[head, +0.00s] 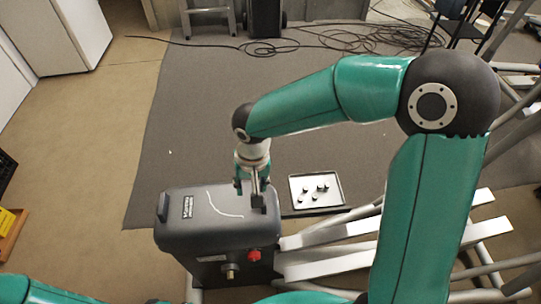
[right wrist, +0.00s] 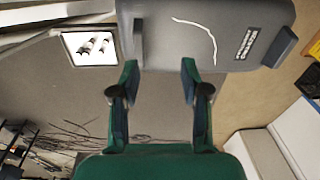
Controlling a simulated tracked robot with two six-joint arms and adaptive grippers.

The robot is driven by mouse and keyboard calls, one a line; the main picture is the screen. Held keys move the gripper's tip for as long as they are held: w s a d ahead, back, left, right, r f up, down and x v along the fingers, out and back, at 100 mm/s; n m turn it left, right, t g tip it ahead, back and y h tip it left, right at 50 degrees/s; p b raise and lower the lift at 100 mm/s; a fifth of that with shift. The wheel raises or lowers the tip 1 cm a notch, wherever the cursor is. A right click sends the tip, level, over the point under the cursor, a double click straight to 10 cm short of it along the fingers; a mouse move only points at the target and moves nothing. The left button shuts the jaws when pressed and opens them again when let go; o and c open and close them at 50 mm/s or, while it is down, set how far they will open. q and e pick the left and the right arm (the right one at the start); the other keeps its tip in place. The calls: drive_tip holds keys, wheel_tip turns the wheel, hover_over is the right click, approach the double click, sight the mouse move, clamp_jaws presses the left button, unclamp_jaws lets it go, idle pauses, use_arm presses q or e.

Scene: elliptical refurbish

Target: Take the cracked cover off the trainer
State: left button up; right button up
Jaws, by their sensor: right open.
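The cracked cover (head: 188,228) is a dark grey box-like shell on the trainer, with a pale crack line and a label on top. It has a raised tab (head: 163,207) at its left end and another at its right end. The right wrist view shows the cover (right wrist: 180,45) with both tabs, the near one (right wrist: 138,40) just ahead of my fingers. My right gripper (head: 254,192) is open and empty, pointing down over the cover's right end by that tab. Contact cannot be told. My left gripper is not in view.
A red knob (head: 254,255) and a brass-coloured fitting (head: 231,271) stick out of the housing below the cover. A tray (head: 296,205) with several small dark parts lies on the grey mat (head: 190,120). White and grey trainer bars (head: 330,262) run right. Cables lie at the back.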

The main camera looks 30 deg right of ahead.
drive_tip(key=d+r+m+h, duration=0.1)
drive_tip(key=d+r, duration=0.2)
drive_tip(key=r, duration=0.2)
drive_tip(key=f, duration=0.5)
drive_tip(key=w+f, duration=0.1)
drive_tip(key=f, duration=0.5)
drive_tip(key=d+f, duration=0.1)
drive_tip(key=f, duration=0.5)
drive_tip(key=shift+w+p, duration=0.3)
drive_tip(key=shift+w, duration=0.05)
clamp_jaws()
drive_tip(key=c, duration=0.6)
unclamp_jaws()
drive_tip(key=shift+r, duration=0.1)
clamp_jaws()
